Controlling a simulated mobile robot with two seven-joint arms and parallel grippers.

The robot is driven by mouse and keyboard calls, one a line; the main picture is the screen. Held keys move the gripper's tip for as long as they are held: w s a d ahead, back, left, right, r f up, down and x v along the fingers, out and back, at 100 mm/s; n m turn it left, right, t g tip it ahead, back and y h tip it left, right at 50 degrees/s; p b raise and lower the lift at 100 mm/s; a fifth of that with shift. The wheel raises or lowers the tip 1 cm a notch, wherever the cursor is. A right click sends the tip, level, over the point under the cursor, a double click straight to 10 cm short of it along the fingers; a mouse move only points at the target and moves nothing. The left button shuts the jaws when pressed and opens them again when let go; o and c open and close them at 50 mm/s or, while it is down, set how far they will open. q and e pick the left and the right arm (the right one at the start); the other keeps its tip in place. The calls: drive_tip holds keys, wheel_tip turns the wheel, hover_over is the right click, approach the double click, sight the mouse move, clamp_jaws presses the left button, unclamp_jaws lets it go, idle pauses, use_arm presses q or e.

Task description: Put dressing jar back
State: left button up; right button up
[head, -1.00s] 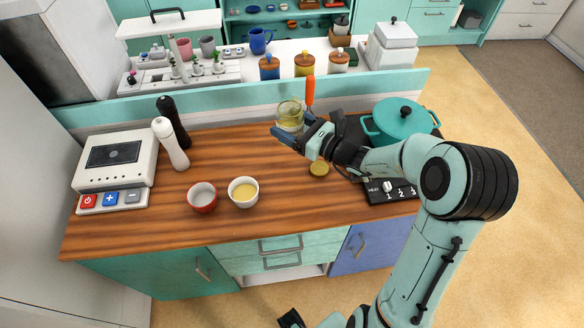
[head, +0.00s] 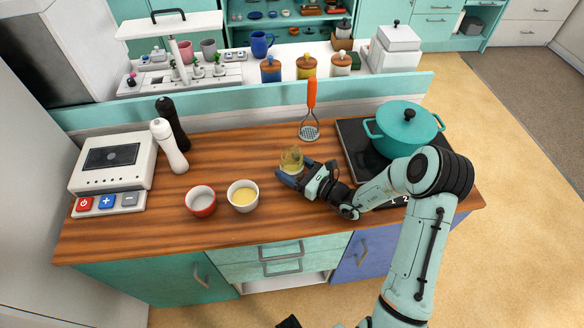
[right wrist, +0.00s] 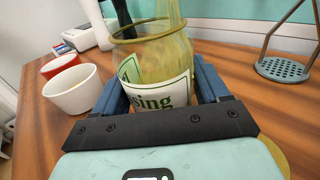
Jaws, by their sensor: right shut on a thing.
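The dressing jar is a clear glass jar (head: 291,158) with yellowish contents and a white label with green print. It stands roughly upright between the fingers of my right gripper (head: 290,176), which is shut on it. In the right wrist view the jar (right wrist: 155,75) fills the space between the blue fingers (right wrist: 160,95), its mouth open with no lid on. It is low over the wooden counter; I cannot tell whether its base touches. A yellowish round edge (right wrist: 275,152), perhaps a lid, shows partly behind the gripper. My left gripper is not clearly visible.
A white bowl with yellow contents (head: 243,196) and a red bowl (head: 201,201) stand left of the jar. A masher (head: 310,112) stands behind it. A teal pot (head: 404,128) is on the hob at right. Pepper and salt mills (head: 170,145) stand left. The counter between mills and masher is clear.

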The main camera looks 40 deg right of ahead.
drive_tip(key=shift+f, duration=0.1)
drive_tip(key=o, duration=1.3)
drive_tip(key=shift+o, duration=0.2)
drive_tip(key=shift+s, duration=0.15)
drive_tip(key=v, duration=1.1)
drive_tip(key=shift+s+d, duration=0.15)
drive_tip(key=shift+s, duration=0.15)
